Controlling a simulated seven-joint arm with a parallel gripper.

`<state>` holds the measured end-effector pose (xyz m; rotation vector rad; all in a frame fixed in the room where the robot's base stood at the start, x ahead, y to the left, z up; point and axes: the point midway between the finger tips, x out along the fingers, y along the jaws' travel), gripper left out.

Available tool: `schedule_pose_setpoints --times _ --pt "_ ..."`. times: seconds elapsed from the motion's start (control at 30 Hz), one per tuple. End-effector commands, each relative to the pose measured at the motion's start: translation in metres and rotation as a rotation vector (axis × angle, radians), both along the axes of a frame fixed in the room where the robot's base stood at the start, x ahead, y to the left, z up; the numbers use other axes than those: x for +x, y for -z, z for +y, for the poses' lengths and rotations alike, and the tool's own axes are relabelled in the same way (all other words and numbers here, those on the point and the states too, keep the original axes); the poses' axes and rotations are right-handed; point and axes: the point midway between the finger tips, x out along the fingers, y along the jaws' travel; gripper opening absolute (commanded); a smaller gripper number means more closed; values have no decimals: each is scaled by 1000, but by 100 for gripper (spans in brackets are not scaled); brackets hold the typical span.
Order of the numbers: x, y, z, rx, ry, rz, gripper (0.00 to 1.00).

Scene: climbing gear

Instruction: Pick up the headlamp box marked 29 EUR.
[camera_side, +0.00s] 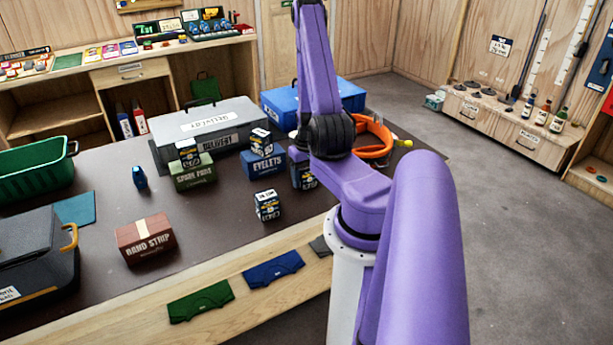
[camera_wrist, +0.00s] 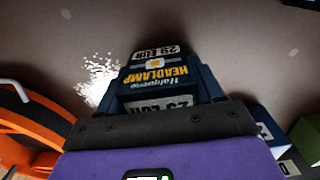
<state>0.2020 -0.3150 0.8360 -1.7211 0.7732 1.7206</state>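In the wrist view a navy headlamp box (camera_wrist: 158,76) with yellow lettering lies straight ahead of my gripper (camera_wrist: 160,88). Its price labels look like 28 or 29 EUR, but I cannot read the last digit surely. Dark finger-like parts flank the box; whether they touch it is unclear. Similar small boxes stand on the green spare pads box (camera_side: 195,175), on the blue eyelets box (camera_side: 263,166), on the bare table (camera_side: 267,205) and beside my arm (camera_side: 304,175). Their prices are too small to read.
An orange looped item (camera_side: 375,142) lies right of my arm. A grey case (camera_side: 210,130) and a blue case (camera_side: 340,98) stand behind the boxes. A red-brown hand strip box (camera_side: 145,238) and a small blue item (camera_side: 139,177) are left. Bare table (camera_side: 215,222) lies between.

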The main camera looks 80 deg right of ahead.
Motion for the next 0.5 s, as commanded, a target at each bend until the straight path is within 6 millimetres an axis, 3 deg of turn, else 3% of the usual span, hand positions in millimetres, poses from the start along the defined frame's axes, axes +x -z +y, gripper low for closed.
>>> schedule_pose_setpoints --times 0.07,0.5 --pt "0 0 0 0 0 0 32" --pt "0 -6 0 0 0 0 32"
